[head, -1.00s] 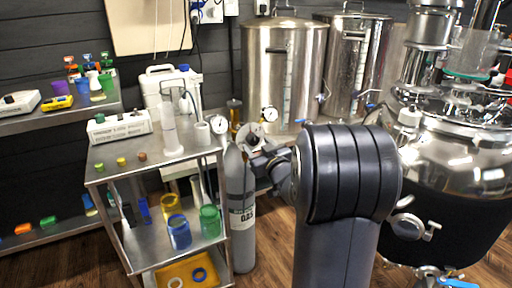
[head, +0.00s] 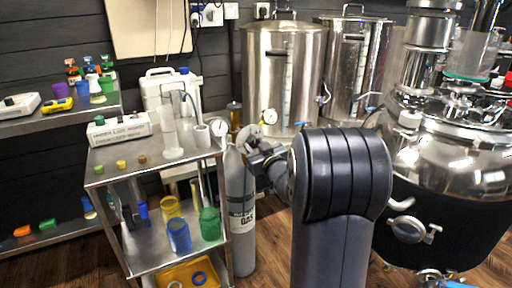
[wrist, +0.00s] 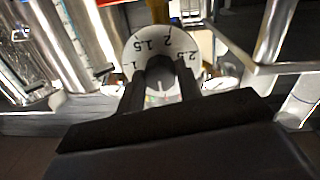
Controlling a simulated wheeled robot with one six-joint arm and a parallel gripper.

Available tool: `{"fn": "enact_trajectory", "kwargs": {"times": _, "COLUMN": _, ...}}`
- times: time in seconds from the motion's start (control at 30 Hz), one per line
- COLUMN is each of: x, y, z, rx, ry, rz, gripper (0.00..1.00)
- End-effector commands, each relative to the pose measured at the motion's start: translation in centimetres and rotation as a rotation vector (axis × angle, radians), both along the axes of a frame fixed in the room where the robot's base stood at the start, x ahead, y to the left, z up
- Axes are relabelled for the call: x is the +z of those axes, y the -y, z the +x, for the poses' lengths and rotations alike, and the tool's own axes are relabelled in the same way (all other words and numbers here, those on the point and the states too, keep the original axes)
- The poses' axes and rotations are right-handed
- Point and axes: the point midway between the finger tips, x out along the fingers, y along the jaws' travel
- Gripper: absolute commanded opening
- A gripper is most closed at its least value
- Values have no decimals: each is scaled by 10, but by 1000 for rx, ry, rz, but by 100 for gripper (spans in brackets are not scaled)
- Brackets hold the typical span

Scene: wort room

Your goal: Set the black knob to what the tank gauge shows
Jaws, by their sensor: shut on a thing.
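The black knob (wrist: 160,70) sits at the middle of a white dial (wrist: 145,42) marked 1, 1.5, 2 and 2.5 in the wrist view. My gripper (wrist: 160,82) is shut on the knob, one dark finger on each side. The fingers hide the lower sides of the dial, and I cannot tell the exact setting. In the head view my gripper (head: 257,153) is at the dial (head: 249,132), above the grey gas cylinder (head: 240,190). A round white gauge (head: 270,116) is on the front of the steel tank (head: 262,75). Its needle is too small to read.
Another round gauge (head: 218,127) stands left of the cylinder top. A steel cart (head: 125,178) with bottles and cups is close on the left. A large steel vessel (head: 440,155) stands on the right. A cart rail (wrist: 285,68) shows in the wrist view.

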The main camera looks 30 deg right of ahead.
Motion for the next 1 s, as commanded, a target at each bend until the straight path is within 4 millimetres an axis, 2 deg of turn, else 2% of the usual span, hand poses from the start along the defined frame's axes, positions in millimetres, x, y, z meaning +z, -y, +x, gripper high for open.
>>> {"fn": "enact_trajectory", "kwargs": {"times": 0.1, "x": 0, "y": 0, "z": 0, "rx": 0, "ry": 0, "rz": 0, "gripper": 11}}
{"fn": "enact_trajectory", "kwargs": {"times": 0.47, "x": 2, "y": 0, "z": 0, "rx": 0, "ry": -6, "rz": 79, "gripper": 11}}
{"fn": "enact_trajectory", "kwargs": {"times": 1.0, "x": 5, "y": -1, "z": 0, "rx": -1, "ry": -23, "rz": 538, "gripper": 11}}
